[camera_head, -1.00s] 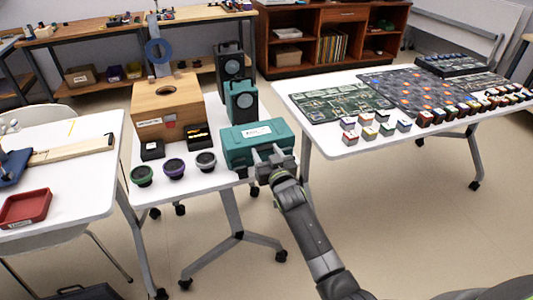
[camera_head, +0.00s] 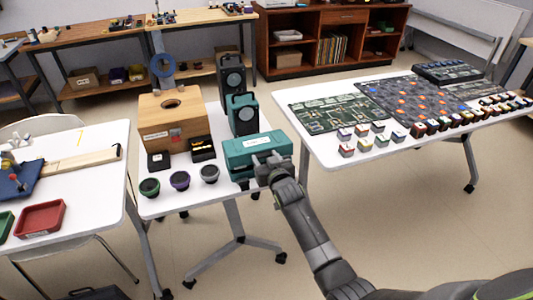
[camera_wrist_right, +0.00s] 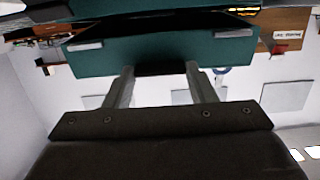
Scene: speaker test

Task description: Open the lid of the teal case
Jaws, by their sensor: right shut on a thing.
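The teal case (camera_head: 245,151) lies on the white middle table, near its right front edge, with a pale label on top. Its lid looks closed in the head view. My right gripper (camera_head: 269,160) is at its front side. In the right wrist view, the teal front wall (camera_wrist_right: 200,52) lies across the top. The fingers of my right gripper (camera_wrist_right: 165,78) are shut on a dark handle-like part (camera_wrist_right: 160,68) of the case. The fingers hide part of the front side in the head view. My left gripper is not in view.
Several round drivers (camera_head: 180,180) sit along the front edge to the left. Another table (camera_head: 325,150) with boards and small boxes is at the right. Open floor lies in front.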

